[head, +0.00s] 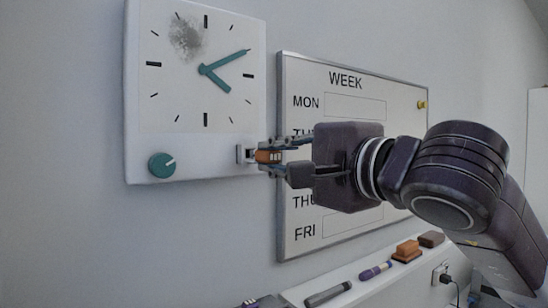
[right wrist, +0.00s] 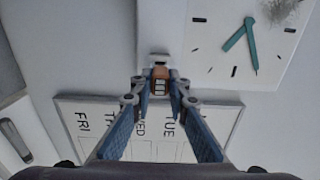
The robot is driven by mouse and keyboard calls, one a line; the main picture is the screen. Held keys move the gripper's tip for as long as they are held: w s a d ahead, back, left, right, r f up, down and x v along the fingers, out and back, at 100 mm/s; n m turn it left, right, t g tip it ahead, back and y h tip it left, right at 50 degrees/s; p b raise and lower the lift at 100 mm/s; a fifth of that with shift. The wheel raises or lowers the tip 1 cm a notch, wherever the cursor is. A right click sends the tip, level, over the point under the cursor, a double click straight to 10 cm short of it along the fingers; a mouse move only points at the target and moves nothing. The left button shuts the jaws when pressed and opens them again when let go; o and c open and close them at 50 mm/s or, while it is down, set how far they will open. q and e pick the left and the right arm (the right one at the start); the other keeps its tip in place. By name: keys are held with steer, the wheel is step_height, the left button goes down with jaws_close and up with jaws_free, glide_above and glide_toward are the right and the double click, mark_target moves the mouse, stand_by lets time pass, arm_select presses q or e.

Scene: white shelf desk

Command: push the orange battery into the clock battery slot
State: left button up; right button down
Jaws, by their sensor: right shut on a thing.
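The white clock (head: 195,155) hangs on the wall at the left of the head view, with teal hands and a teal knob. Its battery slot (head: 245,153) is at the lower right edge of the clock. My right gripper (head: 272,156) is shut on the orange battery (head: 267,156), which lies at the slot's mouth. The right wrist view shows the battery (right wrist: 160,76) between the fingertips (right wrist: 160,90), just below the slot (right wrist: 158,60) on the clock (right wrist: 160,25). I cannot tell how far the battery is inside. My left gripper is out of view.
A week whiteboard (head: 305,245) hangs right of the clock, behind my right gripper. A ledge (head: 360,292) below holds dark markers, a purple marker (head: 375,271), an orange-brown eraser (head: 407,250) and a dark eraser (head: 432,239). A socket with a plug (head: 443,275) is at the lower right.

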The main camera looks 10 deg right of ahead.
steer(key=shift+b, duration=0.55)
stand_by(0.5)
steer(key=shift+w+a, duration=0.1)
steer(key=shift+w, duration=0.2)
stand_by(0.3)
steer(key=shift+w+a, duration=0.15)
steer(key=shift+w, duration=0.15)
steer(key=shift+w, duration=0.2)
steer(key=c, duration=1.8)
jaws_free()
steer(key=shift+o, duration=0.2)
steer(key=shift+s, duration=0.1)
steer(key=v, duration=1.2)
steer(key=shift+f, duration=0.1)
steer(key=shift+c, duration=0.3)
